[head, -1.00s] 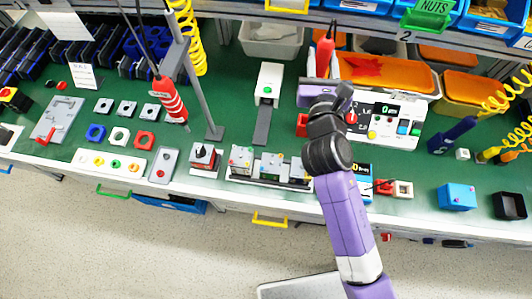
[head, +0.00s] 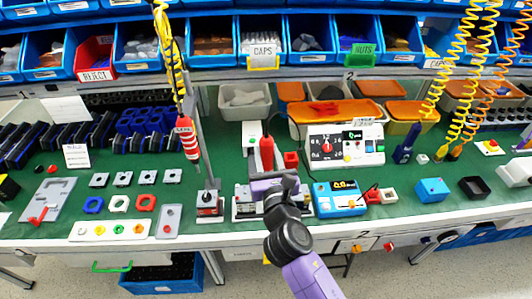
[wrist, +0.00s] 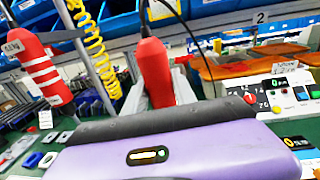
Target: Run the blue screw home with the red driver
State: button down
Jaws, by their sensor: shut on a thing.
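My gripper (head: 267,182), purple with dark jaws, is shut on a plain red driver (head: 266,153). In the wrist view the red driver (wrist: 154,72) stands nearly upright between the fingers, its lower end hidden behind my gripper. In the head view my gripper is over the front middle of the bench, above a row of small grey blocks (head: 243,208) that my arm partly covers. I cannot make out a blue screw for certain; it may be hidden or too small.
A red-and-white striped tool (head: 187,138) hangs on a yellow coil at left, near a grey post. A white instrument box (head: 345,146) stands behind right, a blue meter (head: 338,198) right of the blocks. A white plate with coloured dots (head: 110,229) lies front left.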

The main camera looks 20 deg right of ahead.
aim_at(266, 167)
jog(key=shift+s+a, duration=0.15)
jog(key=shift+f+b, duration=0.2)
jog(key=shift+b, duration=0.1)
notch_tip(266, 167, down, 4)
jog(key=b, duration=0.5)
jog(key=shift+f, duration=0.2)
jog(key=c, duration=1.6)
grip_release()
grip_shut()
